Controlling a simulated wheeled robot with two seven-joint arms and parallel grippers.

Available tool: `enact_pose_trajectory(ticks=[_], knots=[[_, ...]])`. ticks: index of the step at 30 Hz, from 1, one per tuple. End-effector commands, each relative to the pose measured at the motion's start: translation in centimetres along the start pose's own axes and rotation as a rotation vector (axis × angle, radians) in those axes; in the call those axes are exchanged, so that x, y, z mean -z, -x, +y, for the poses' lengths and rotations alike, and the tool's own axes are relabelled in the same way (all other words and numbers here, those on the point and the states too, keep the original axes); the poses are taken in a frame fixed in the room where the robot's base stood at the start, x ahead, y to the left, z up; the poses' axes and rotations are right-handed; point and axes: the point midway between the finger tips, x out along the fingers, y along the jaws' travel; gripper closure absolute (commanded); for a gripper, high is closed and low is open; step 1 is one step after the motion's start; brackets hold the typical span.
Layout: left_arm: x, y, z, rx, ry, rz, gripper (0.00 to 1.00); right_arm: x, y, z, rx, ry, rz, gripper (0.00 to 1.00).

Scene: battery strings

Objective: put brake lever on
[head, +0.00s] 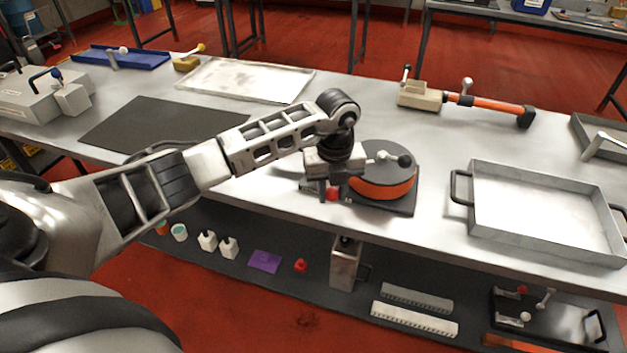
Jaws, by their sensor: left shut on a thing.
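A round device (382,190) with an orange band and grey top sits on a dark square base near the front edge of the table. My left gripper (331,187) points down at the left side of this device. It is shut on a small red knob (332,194) low beside the base. I take this for the brake lever's end, but the gripper hides the rest of it. I cannot tell the lever's angle. My right gripper is not in view.
A grey tray (474,221) with handles stands right of the device. An orange-handled tool (492,106) lies behind it. A dark mat (130,122) and a shallow metal tray (207,93) lie to the left. A lower shelf (270,285) holds several small items.

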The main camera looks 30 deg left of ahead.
Motion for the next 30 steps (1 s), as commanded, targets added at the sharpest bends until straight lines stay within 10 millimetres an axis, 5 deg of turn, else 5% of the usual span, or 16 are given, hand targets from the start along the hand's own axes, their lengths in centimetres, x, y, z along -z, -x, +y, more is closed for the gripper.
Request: enact_pose_trajectory(ticks=[25,26,27,30], knots=[[-0.09,0.02,-0.93,0.002,0.129,-0.001,0.95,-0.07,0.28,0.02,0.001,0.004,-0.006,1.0],[-0.09,0.02,-0.93,0.002,0.129,-0.001,0.66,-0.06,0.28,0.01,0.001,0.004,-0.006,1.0],[-0.09,0.02,-0.92,0.002,0.129,-0.001,0.55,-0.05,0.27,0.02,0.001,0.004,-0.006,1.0],[-0.09,0.02,-0.91,0.002,0.128,-0.001,0.53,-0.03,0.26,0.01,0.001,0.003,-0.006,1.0]])
